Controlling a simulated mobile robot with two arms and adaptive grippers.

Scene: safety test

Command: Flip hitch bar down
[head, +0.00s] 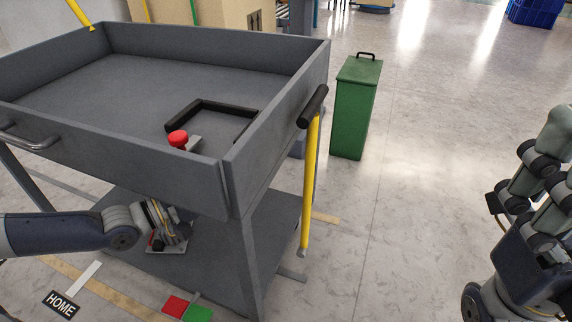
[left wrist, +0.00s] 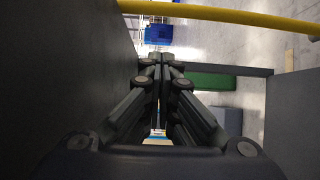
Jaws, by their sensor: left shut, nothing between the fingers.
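The hitch bar (head: 310,185) is a yellow bar with a black grip (head: 313,107) at its top. It stands upright along the right end of the grey cart (head: 130,165). It also crosses the top of the left wrist view (left wrist: 225,15). My left gripper (left wrist: 160,65) is shut and empty. In the head view its arm reaches in from the left, and the gripper is under the cart's upper tray, above the lower shelf. The tray side hides part of it. In the left wrist view its tips are apart from the bar.
A red button (head: 178,138) and a black frame (head: 205,104) are in the tray. A green bin (head: 354,108) stands right of the cart, with open floor beyond. Red (head: 175,306) and green (head: 198,313) floor markers lie in front. My right arm is at the right edge.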

